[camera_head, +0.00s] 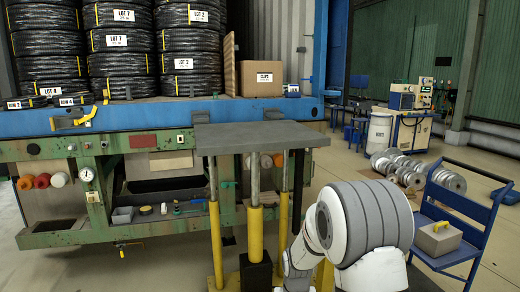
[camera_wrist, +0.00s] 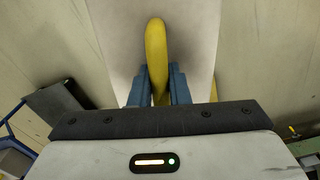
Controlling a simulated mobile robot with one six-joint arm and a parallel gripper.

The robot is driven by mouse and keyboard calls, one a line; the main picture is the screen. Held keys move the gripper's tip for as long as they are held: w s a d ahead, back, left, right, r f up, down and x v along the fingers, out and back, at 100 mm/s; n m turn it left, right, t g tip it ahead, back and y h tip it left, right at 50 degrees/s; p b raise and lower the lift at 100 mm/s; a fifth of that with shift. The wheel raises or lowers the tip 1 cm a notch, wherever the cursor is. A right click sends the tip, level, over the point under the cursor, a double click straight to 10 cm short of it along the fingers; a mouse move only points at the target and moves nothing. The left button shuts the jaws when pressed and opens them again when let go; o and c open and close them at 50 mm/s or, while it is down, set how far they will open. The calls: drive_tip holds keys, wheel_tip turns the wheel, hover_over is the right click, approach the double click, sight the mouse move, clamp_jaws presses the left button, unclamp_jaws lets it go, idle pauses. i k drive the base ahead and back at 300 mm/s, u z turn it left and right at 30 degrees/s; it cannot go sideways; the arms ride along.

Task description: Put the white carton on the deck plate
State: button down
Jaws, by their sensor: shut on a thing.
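In the wrist view my gripper (camera_wrist: 160,88) has its blue fingers closed on both sides of a yellow handle (camera_wrist: 155,45). The handle lies over a whitish flat-faced thing (camera_wrist: 110,30), which looks like the white carton; its far edge is out of frame. Pale floor shows on both sides of it. The deck plate (camera_head: 260,136) is a flat grey top on yellow and steel posts in front of the truck bed, and it is bare. In the head view the gripper and its load cannot be made out; a large ribbed grey round body fills the lower right.
A blue cart (camera_head: 483,232) at the right bears a grey box with a yellow handle (camera_head: 437,238). Stacked black hose coils (camera_head: 120,50) and a brown carton (camera_head: 261,79) stand on the bed behind the plate. Metal spools (camera_head: 447,180) lie on the floor.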

sight(232, 135)
drive_tip(key=u, duration=0.4)
drive_tip(key=i, duration=1)
drive_tip(key=z, duration=0.4)
